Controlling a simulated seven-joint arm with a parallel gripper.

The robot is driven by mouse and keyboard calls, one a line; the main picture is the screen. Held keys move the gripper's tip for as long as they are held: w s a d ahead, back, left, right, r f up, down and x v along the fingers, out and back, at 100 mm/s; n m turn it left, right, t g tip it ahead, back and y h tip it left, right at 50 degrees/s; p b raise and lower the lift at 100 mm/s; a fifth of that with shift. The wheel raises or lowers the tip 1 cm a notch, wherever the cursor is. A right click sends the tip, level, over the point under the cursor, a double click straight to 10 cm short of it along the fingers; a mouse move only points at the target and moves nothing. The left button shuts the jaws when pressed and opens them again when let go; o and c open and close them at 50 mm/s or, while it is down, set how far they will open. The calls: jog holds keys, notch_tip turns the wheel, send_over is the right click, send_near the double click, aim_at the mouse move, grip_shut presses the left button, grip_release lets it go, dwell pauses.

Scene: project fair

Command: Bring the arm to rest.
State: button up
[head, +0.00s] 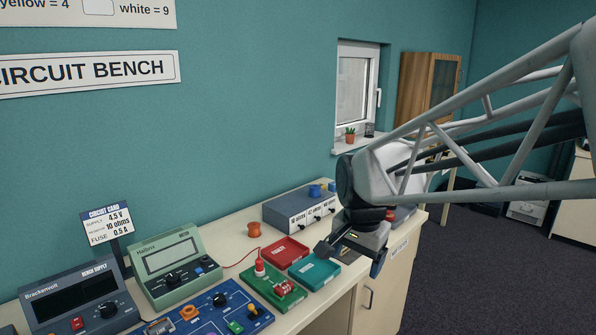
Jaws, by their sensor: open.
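My gripper (349,260) hangs from the end of my lattice arm, which reaches in from the right edge of the head view. Its two dark fingers are spread apart, with nothing visible held between them. It is over the right part of the bench (228,266), just right of the teal tray (315,271) in the picture. The gap between the fingers and the bench top cannot be judged. My gripper and arm hide part of the bench's right end.
A grey box with knobs (300,207) stands behind the gripper. A red tray (284,252), a green board (273,288), a blue board (215,315), a green meter (174,265) and a bench supply (70,297) lie leftward. Open floor (470,275) is at right.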

jog(key=s+d+f+n, duration=0.1)
jog(key=s+d+n, duration=0.2)
jog(key=s, duration=0.6)
jog(key=s+d+f+n+t, duration=0.1)
jog(key=s+d+n, duration=0.3)
jog(key=s, duration=0.6)
jog(key=shift+s+f, duration=0.2)
jog(key=shift+f, duration=0.25)
dwell(0.6)
